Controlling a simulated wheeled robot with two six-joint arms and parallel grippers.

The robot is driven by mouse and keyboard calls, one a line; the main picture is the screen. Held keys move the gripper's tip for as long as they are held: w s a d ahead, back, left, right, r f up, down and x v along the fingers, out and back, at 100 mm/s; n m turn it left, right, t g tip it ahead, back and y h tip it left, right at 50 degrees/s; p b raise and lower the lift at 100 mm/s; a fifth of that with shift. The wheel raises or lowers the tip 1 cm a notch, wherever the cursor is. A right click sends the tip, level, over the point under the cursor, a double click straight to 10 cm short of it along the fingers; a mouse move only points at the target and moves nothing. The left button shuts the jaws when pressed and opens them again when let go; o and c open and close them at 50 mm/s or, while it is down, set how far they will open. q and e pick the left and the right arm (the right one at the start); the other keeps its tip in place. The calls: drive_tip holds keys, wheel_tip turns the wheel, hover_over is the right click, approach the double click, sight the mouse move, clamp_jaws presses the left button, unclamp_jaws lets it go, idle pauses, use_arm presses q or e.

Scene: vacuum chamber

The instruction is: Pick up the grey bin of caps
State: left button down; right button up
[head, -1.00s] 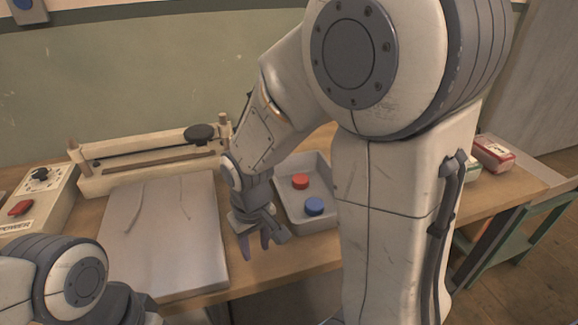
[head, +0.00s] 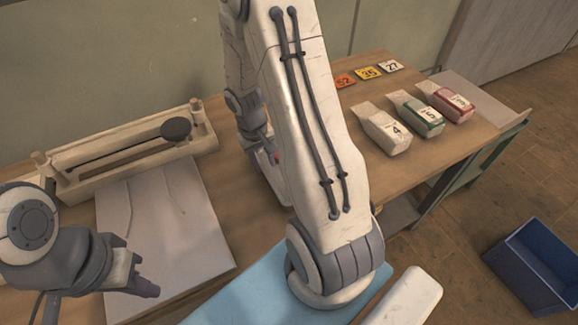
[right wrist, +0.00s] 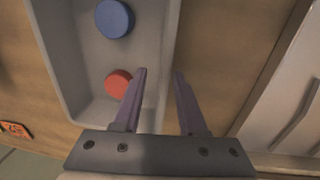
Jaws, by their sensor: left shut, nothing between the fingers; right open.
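The grey bin (head: 268,184) stands on the table, mostly hidden behind my right arm in the head view. In the right wrist view the bin (right wrist: 72,62) fills the left side, with a blue cap (right wrist: 115,18) and a red cap (right wrist: 118,83) inside. My right gripper (right wrist: 161,72) is open at the bin's right wall. One finger appears on the inner side of that wall and the other on the outer side; contact cannot be told. My left gripper (head: 146,288) is shut and empty over the grey mat, away from the bin.
Several numbered packets (head: 387,130) and number cards (head: 367,72) lie on the table's right. A blue crate (head: 535,265) stands on the floor.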

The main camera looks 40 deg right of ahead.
sight(266, 178)
wheel_tip(266, 178, down, 5)
drive_tip(key=shift+s+f, duration=0.15)
clamp_jaws()
idle(1.5)
